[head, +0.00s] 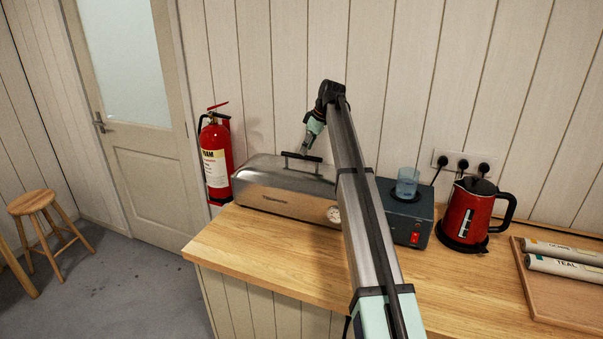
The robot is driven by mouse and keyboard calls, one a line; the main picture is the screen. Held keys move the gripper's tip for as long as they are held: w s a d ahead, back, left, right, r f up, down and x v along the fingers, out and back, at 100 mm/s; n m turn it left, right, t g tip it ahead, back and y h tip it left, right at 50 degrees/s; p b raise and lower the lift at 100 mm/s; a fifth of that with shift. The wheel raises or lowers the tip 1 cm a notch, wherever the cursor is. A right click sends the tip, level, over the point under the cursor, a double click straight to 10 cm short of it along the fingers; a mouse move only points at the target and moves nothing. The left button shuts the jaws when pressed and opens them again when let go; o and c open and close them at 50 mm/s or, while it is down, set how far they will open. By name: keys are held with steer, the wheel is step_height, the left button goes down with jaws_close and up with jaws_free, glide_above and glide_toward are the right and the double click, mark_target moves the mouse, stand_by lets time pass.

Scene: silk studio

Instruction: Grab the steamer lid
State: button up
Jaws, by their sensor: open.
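The steamer (270,197) is a long stainless-steel box on the wooden counter, with a round dial low on its front. Its lid (262,172) is the brushed-metal top and lies on the box. A dark bar handle (293,155) stands on top of the lid. My gripper (307,146) is open and points down at the handle, close to its right part. From this angle I cannot tell whether the fingers touch the handle or straddle it. My arm hides the steamer's right end.
Right of my arm, a dark box (399,208) carries a blue cup (407,182). A red kettle (468,212) stands farther right, then a wooden tray (555,297) with labelled rolls. A fire extinguisher (216,160) hangs left of the steamer. The counter front (262,250) is clear.

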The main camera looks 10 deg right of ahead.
mark_target(301, 157)
steer(key=p+x, duration=0.2)
steer(key=x, duration=0.2)
steer(key=shift+a, duration=0.1)
steer(key=shift+w+f, duration=0.15)
steer(key=shift+f, duration=0.2)
steer(key=shift+f, duration=0.25)
stand_by(0.3)
steer(key=shift+a+r, duration=0.1)
jaws_close()
